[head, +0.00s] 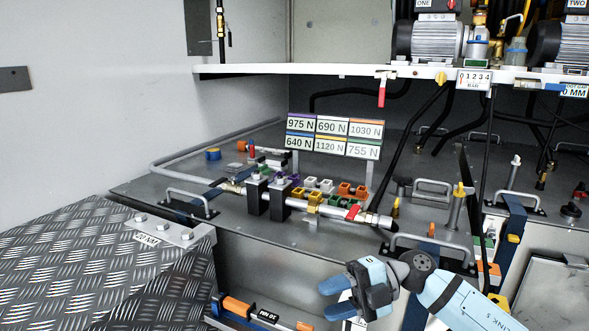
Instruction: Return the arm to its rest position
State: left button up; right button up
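My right arm (450,293) comes in from the lower right, with a light blue link. My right gripper (329,299) is at the bottom, right of centre, in front of the tank tops. My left gripper and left arm are not in view.
A grey handle (435,240) and blue strap (512,235) are near my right arm. An orange-ended cylinder (262,313) lies left of the gripper. A treadplate surface (80,255) fills the lower left. A white shelf (330,70) carrying pumps crosses the back.

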jog(key=s+d+f+m+t+h+p, duration=0.1)
jog(key=s+d+f+m+t+h, duration=0.25)
jog(key=f+m+t, duration=0.65)
jog(key=s+d+f+m+t+h+p, duration=0.3)
jog(key=f+m+t, duration=0.4)
jog(key=m+t, duration=0.75)
jog(key=s+d+f+m+g+h, duration=0.3)
jog(key=s+f+g, duration=0.1)
jog(key=s+f, duration=0.3)
jog(key=s+d+f+m+g+h, duration=0.3)
jog(key=s+f+m+g, duration=0.1)
jog(key=s+f, duration=0.3)
jog(key=shift+s+d+f+g, duration=0.15)
jog(key=shift+s+g, duration=0.1)
jog(key=shift+g, duration=0.4)
